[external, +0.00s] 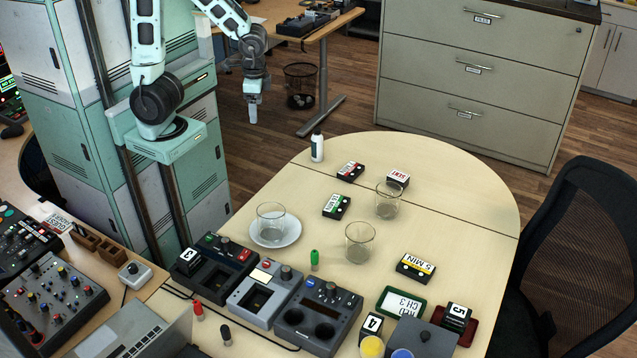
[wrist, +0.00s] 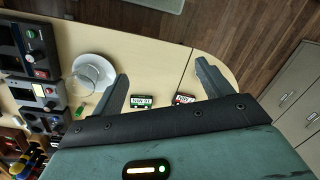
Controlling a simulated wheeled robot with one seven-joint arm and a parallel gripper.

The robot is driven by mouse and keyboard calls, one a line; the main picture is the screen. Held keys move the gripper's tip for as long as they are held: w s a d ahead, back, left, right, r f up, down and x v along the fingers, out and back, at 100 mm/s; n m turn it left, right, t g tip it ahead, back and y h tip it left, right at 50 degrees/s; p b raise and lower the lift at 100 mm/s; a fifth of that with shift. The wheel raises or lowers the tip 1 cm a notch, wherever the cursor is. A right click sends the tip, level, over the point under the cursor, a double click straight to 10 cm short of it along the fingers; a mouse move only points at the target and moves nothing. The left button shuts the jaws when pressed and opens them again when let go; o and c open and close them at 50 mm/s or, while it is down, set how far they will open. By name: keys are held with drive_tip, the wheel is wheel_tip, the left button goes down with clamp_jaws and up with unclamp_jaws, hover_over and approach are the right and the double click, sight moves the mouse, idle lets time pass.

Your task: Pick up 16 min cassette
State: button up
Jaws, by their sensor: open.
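The 16 min cassette (external: 336,206) is black with a green-and-white label and lies flat on the light wooden table (external: 470,220). It also shows in the wrist view (wrist: 141,102), its label upside down, between my fingers in the picture but well beyond them. My gripper (external: 252,112) is high up, off the table's far left edge, pointing down and apart from the cassette. In the wrist view my gripper (wrist: 163,78) has its two fingers spread wide with nothing between them.
A red-labelled cassette (external: 350,171) and white bottle (external: 317,147) stand behind it. Glasses (external: 360,243) (external: 388,201) are to its right; a glass on a saucer (external: 289,234) is left. A yellow-labelled cassette (external: 415,267) lies farther right. Grey decks (external: 265,293) line the front.

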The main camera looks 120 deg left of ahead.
drive_tip(key=w+f+m+g+y+b, duration=0.25)
drive_tip(key=w+f+m, duration=0.4)
drive_tip(key=w, duration=0.35)
drive_tip(key=w+d+f+m+y+b, duration=0.1)
drive_tip(key=w+d+f+m+y, duration=0.2)
drive_tip(key=w+d+f+m, duration=0.1)
drive_tip(key=w+d+f+m+t+y+b, duration=0.1)
drive_tip(key=w+d+f+m+y, duration=0.2)
drive_tip(key=w+d+f+m, duration=0.2)
drive_tip(key=w+d+f+m+t+y+b, duration=0.1)
drive_tip(key=w+d+f+m+y, duration=0.3)
drive_tip(key=w, duration=0.5)
drive_tip(key=shift+d+f+m+b, duration=0.2)
drive_tip(key=shift+d+m+b, duration=0.15)
drive_tip(key=shift+d+m, duration=1.15)
drive_tip(key=shift+d+f, duration=0.2)
drive_tip(key=shift+d, duration=0.2)
drive_tip(key=p, duration=0.1)
approach(334, 208)
drive_tip(key=x, duration=0.4)
drive_tip(key=shift+s+a+r, duration=0.1)
drive_tip(key=shift+a+r, duration=0.1)
drive_tip(key=shift+f+p+x, duration=0.15)
drive_tip(key=shift+p+x, duration=0.1)
drive_tip(key=shift+x, duration=1.05)
drive_tip(key=shift+f+p+x, duration=0.15)
drive_tip(key=shift+p+x, duration=0.05)
drive_tip(key=shift+x, duration=1.1)
drive_tip(key=shift+d, duration=0.15)
drive_tip(key=c, duration=1.1)
